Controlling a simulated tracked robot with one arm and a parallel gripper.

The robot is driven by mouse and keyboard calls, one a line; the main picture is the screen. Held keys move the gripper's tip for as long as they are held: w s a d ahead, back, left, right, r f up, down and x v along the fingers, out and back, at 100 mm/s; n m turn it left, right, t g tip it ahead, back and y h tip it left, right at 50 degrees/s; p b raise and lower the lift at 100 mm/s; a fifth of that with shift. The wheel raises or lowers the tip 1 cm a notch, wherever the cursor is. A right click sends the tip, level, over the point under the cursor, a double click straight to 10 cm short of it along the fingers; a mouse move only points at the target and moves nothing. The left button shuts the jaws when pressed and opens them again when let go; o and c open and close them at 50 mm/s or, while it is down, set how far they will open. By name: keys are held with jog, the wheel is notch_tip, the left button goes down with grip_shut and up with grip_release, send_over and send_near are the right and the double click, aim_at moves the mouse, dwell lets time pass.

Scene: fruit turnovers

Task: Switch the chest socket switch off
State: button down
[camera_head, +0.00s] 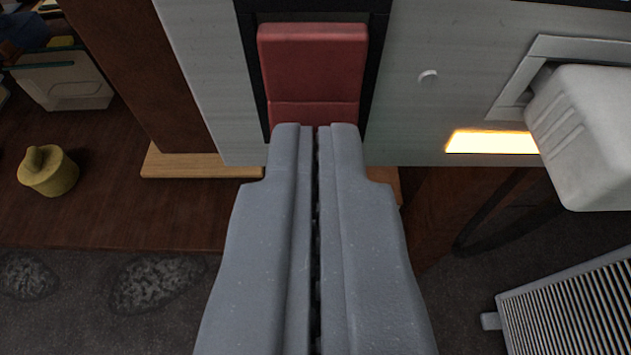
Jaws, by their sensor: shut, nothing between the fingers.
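A red rocker switch (313,65) sits in a black frame on a light grey panel (420,120) at the top middle of the view. A crease runs across the switch below its middle, and its lower end is hidden behind my fingertips. My gripper (316,130) is shut and empty, with its tips over the lower part of the switch. I cannot tell whether the tips touch it. An orange-white lit strip (492,142) glows on the panel to the right.
A white block-shaped plug or housing (585,135) juts out from the panel at the right. A ribbed grey grille (570,305) lies at the lower right. A yellow knobbed object (48,171) and a clear container (65,85) stand on the dark wood at the left.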

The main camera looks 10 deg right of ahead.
jog(key=shift+w+f, duration=0.15)
jog(key=shift+w, duration=0.05)
dwell(0.4)
jog(key=shift+r, duration=0.25)
jog(key=shift+r+p, duration=0.35)
jog(key=shift+r, duration=0.45)
jog(key=shift+s+f, duration=0.1)
jog(key=shift+s+r, duration=0.2)
jog(key=shift+s, duration=0.1)
jog(key=p+v, duration=0.2)
jog(key=v, duration=1.1)
jog(key=shift+r, duration=0.25)
jog(key=shift+w, duration=0.1)
